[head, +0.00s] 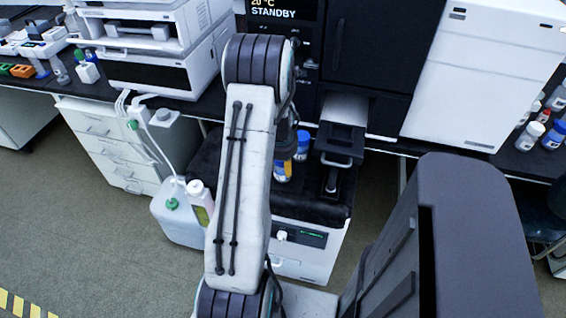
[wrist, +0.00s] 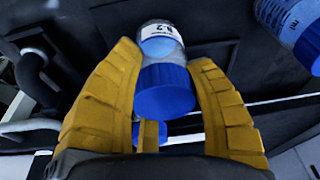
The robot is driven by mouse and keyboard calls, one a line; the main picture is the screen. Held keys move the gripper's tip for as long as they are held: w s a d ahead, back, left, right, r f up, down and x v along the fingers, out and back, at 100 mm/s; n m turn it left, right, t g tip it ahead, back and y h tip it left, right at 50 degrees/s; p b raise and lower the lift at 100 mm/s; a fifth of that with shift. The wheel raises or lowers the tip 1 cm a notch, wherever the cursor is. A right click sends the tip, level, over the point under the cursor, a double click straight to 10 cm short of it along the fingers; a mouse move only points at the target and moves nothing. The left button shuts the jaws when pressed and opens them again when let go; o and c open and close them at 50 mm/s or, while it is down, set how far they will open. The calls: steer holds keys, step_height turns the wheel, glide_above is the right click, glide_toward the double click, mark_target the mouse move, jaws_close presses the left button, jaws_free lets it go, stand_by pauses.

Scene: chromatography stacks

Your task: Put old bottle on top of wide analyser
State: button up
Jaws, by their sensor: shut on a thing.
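In the wrist view a clear bottle (wrist: 163,72) with a blue cap and a white label stands between the yellow fingers of my gripper (wrist: 165,54). My gripper is shut on it. I cannot tell from the label whether this is the old bottle. In the head view my gripper (head: 286,168) is mostly hidden behind my arm, above the black-topped low unit. A large black cabinet with a STANDBY display (head: 272,12) stands behind it, with a big white unit (head: 470,75) to its right. I cannot tell which unit is the wide analyser.
Another blue-capped bottle (wrist: 292,28) is close by at the upper right of the wrist view. A blue-capped bottle (head: 302,146) stands beside my gripper. White stacked instruments (head: 150,70) are at the left. A white jug (head: 180,215) with tubing stands at front left.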

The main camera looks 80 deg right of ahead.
steer(key=shift+f, duration=0.25)
steer(key=shift+f, duration=0.15)
steer(key=o, duration=1.3)
steer(key=shift+c, duration=0.2)
steer(key=v, duration=1.2)
